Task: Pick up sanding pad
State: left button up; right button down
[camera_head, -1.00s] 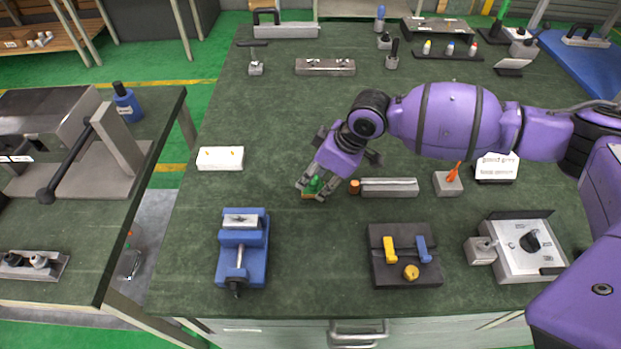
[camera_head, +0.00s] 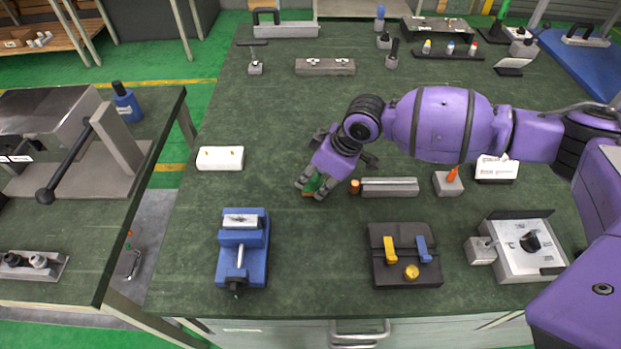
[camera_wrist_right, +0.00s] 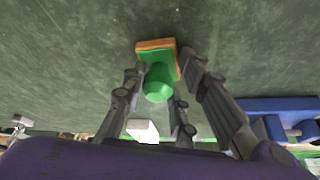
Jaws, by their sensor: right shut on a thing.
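The sanding pad (camera_wrist_right: 157,82) has a green knob on a flat block with an orange-brown edge. My right gripper (camera_head: 311,187) is shut on it, with fingers on both sides of the green part in the right wrist view. In the head view only a little of the green pad (camera_head: 314,183) shows between the fingers. It is at or just above the green table top; I cannot tell if it touches. My left gripper is not in view.
A grey bar with a copper-coloured end (camera_head: 390,187) lies just right of the gripper. A white block (camera_head: 220,158) sits to the left. A blue vise (camera_head: 255,262) and a dark tool block (camera_head: 404,268) stand nearer the front. The table between the white block and gripper is clear.

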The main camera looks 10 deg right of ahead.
aim_at(314, 175)
jog(key=shift+r, duration=0.3)
notch_tip(314, 175, up, 2)
jog(key=shift+r, duration=0.2)
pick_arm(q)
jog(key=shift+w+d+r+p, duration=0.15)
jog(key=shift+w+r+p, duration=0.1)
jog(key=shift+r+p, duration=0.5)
pick_arm(e)
jog(key=s+d+r, duration=0.2)
jog(key=s+r, duration=0.3)
jog(key=s, duration=0.1)
jog(key=s+d+r, duration=0.2)
jog(key=s+r, duration=0.2)
jog(key=s, duration=0.3)
jog(key=shift+s+d+r, duration=0.2)
jog(key=shift+d+r, duration=0.1)
jog(key=shift+r, duration=0.1)
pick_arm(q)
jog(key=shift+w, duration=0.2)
